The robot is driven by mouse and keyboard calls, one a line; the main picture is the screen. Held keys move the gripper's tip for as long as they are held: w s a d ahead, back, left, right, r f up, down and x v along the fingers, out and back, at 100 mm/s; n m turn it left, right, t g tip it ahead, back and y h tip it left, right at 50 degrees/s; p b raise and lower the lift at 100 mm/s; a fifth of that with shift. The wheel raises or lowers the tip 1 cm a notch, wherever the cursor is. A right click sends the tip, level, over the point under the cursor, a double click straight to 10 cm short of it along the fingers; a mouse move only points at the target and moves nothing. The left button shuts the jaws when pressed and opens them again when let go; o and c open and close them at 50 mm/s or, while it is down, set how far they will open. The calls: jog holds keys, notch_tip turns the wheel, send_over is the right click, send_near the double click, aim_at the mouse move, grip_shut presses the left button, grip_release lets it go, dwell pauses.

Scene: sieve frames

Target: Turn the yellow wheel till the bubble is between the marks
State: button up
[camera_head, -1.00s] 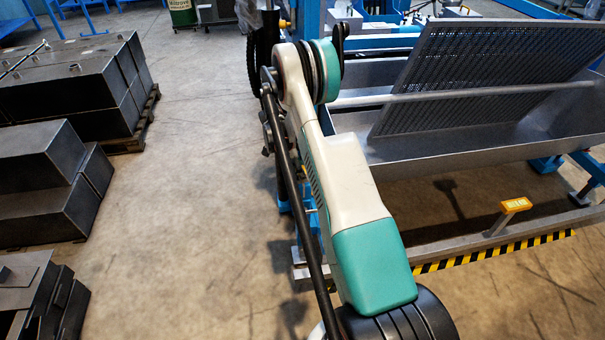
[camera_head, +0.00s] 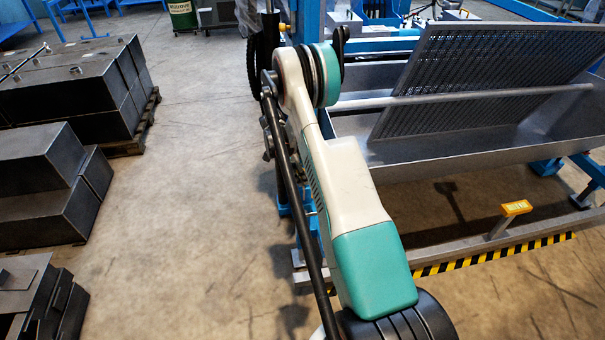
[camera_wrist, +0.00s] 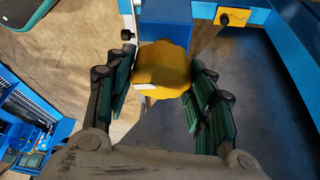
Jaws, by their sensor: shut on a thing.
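The yellow wheel (camera_wrist: 160,62), with a lobed rim and a small white mark at its lower left, shows in the wrist view in front of a blue block (camera_wrist: 165,20). My gripper (camera_wrist: 164,80) has its green-padded fingers on either side of the wheel and is shut on it. In the head view my arm hides the wheel and the gripper. A small yellow plate (camera_wrist: 235,16) with a dark detail sits on the blue frame right of the wheel. I cannot make out a bubble or its marks.
A grey trough (camera_head: 450,145) with a tilted perforated screen (camera_head: 480,75) stands right of my arm. A yellow tag on a post (camera_head: 515,207) stands near a black-and-yellow striped edge (camera_head: 490,252). Dark metal boxes (camera_head: 45,165) lie at left. The floor between is clear.

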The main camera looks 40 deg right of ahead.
jog(key=n, duration=0.2)
jog(key=n+t, duration=0.1)
jog(key=n, duration=0.1)
jog(key=shift+t+h, duration=0.3)
jog(key=shift+h, duration=0.1)
jog(key=shift+n+t, duration=0.8)
jog(key=shift+n, duration=1.6)
jog(key=shift+w, duration=0.1)
jog(key=o, duration=1)
